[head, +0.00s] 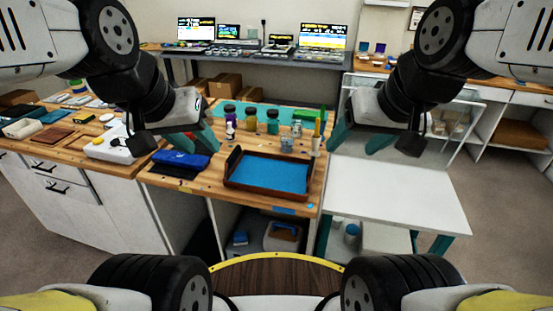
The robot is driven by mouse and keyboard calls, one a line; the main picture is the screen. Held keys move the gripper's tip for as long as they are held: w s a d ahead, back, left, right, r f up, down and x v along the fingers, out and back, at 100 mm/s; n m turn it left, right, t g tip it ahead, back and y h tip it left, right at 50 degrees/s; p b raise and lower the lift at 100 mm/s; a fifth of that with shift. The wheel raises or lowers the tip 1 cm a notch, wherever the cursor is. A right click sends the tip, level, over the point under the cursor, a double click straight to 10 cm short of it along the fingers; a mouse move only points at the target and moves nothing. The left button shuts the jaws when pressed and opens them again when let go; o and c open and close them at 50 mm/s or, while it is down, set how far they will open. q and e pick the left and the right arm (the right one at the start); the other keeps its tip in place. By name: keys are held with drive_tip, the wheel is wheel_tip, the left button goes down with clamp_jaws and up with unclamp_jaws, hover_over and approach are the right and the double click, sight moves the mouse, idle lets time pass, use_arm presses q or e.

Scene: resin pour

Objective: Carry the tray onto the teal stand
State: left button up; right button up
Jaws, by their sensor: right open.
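The tray (265,193) is brown-rimmed with a blue inside and lies flat on the wooden bench, near its front edge. The likely stand (400,190) is a low table at the right, with a white top and teal legs; its top is bare. My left gripper (188,140) hangs above the bench, left of and behind the tray, and looks open and empty. My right gripper (359,144) is open and empty, right of and behind the tray, near the stand's far left corner. Neither gripper touches the tray.
Several jars (250,121) and bottles stand on the bench just behind the tray. A blue folded cloth (182,159) lies left of it. A white device (112,148) sits further left. A clear-panelled frame (440,110) rises behind the stand.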

idle(0.3)
use_arm(q)
drive_tip(key=shift+w, duration=0.3)
drive_tip(key=c, duration=0.6)
drive_tip(key=shift+m+g, duration=0.3)
drive_tip(key=shift+g, duration=0.5)
drive_tip(key=w, duration=0.4)
drive_tip(key=w+d, duration=0.1)
drive_tip(key=w, duration=0.1)
drive_tip(key=shift+w+f, duration=0.15)
drive_tip(key=shift+f, duration=0.05)
clamp_jaws()
drive_tip(key=m+g+y, duration=0.2)
drive_tip(key=g, duration=0.3)
hover_over(258, 180)
drive_tip(key=d, duration=0.1)
wheel_tip(258, 180, down, 18)
drive_tip(key=f, duration=0.9)
drive_tip(key=shift+d+f, duration=0.25)
drive_tip(key=shift+f, duration=0.05)
drive_tip(key=shift+s+a+f, duration=0.1)
drive_tip(key=shift+s+a, duration=0.05)
drive_tip(key=shift+s, duration=0.4)
drive_tip(key=shift+s+a+f, duration=0.1)
drive_tip(key=shift+s+a, duration=0.05)
drive_tip(key=shift+s, duration=0.35)
drive_tip(key=shift+s+a, duration=0.2)
drive_tip(key=shift+s, duration=0.6)
